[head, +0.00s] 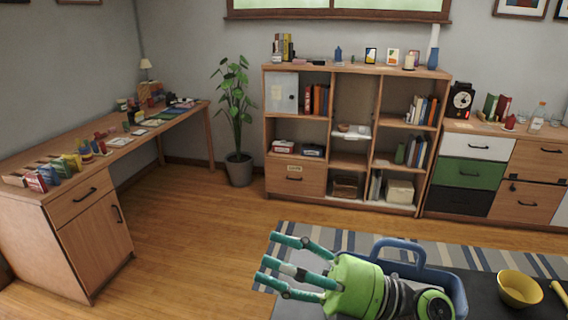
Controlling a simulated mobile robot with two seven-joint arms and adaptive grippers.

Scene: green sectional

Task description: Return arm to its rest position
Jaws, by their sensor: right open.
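My right gripper (285,268), green with teal fingers, shows at the bottom middle of the head view. Its fingers point left and are spread apart, with nothing between them. It is over the left part of a dark table top (482,292), in front of a blue caddy with a handle (410,246). The gripper and wrist hide part of the caddy. My left gripper is out of the view.
A yellow bowl (519,287) stands on the dark table to the right of the caddy. A striped rug (300,235) lies beyond the table. A long desk (100,160) is at the left and a shelf unit (350,160) at the back. The wooden floor (185,250) is clear.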

